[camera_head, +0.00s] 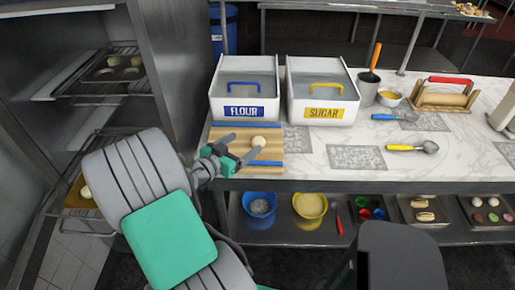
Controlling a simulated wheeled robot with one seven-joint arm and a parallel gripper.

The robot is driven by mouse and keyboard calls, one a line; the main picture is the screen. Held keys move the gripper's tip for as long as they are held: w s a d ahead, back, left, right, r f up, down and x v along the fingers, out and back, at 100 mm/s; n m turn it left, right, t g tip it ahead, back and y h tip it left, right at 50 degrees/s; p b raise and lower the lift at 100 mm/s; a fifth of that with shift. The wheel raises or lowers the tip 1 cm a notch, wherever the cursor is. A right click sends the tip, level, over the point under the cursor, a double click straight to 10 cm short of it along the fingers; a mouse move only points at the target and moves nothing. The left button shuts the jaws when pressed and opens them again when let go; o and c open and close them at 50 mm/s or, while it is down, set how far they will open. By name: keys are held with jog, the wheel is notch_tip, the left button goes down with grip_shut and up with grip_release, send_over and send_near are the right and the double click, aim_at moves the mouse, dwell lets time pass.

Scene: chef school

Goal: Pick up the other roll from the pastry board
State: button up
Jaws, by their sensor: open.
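The pastry board (272,151) is a wooden board with blue edge strips at the left end of the marble counter. One pale round roll (258,141) sits on it, right of its middle. My gripper (240,152) is open at the board, its fingers pointing right toward the roll. One fingertip appears very close to the roll; I cannot tell whether it touches. My arm hides the left part of the board. Another pale roll (86,192) shows at the lower left on a tray in the rack, partly hidden by my arm.
White flour (246,107) and sugar (322,108) bins stand directly behind the board. A metal rack (112,76) stands left. Bowls (309,205) and trays (424,211) fill the shelf below.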

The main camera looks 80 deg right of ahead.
aim_at(253, 144)
notch_tip(253, 144, down, 4)
jog(key=shift+r+b, duration=0.1)
jog(key=shift+b, duration=1.05)
jog(key=shift+d, duration=0.15)
jog(key=p+x, duration=0.2)
jog(key=x, duration=0.5)
jog(key=shift+s+d, duration=0.1)
jog(key=shift+d, duration=0.25)
jog(key=c, duration=1.4)
jog(key=shift+a, duration=0.1)
jog(key=shift+c, duration=0.2)
